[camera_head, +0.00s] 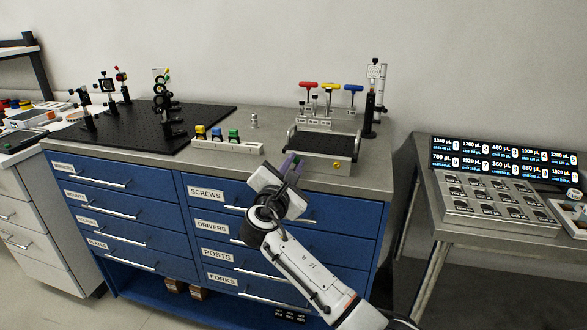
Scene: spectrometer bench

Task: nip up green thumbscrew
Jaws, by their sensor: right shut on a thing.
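My right gripper (285,172) is in front of the bench's front edge, above the blue drawers, and its arm comes up from the lower right. A small green-topped piece (233,134) stands in a white rack (228,147) on the bench, beside a blue and a yellow one. A dark post mount (161,92) on the black breadboard (205,117) carries small coloured knobs. I cannot tell for certain which green piece is the thumbscrew. My left gripper is out of view.
A metal tray (320,143) with a dark bed lies behind my right gripper. A stand (314,122) with red, yellow and blue handled drivers is behind it. Several other post mounts stand on the breadboard. A separate table with a display (505,160) stands at the right.

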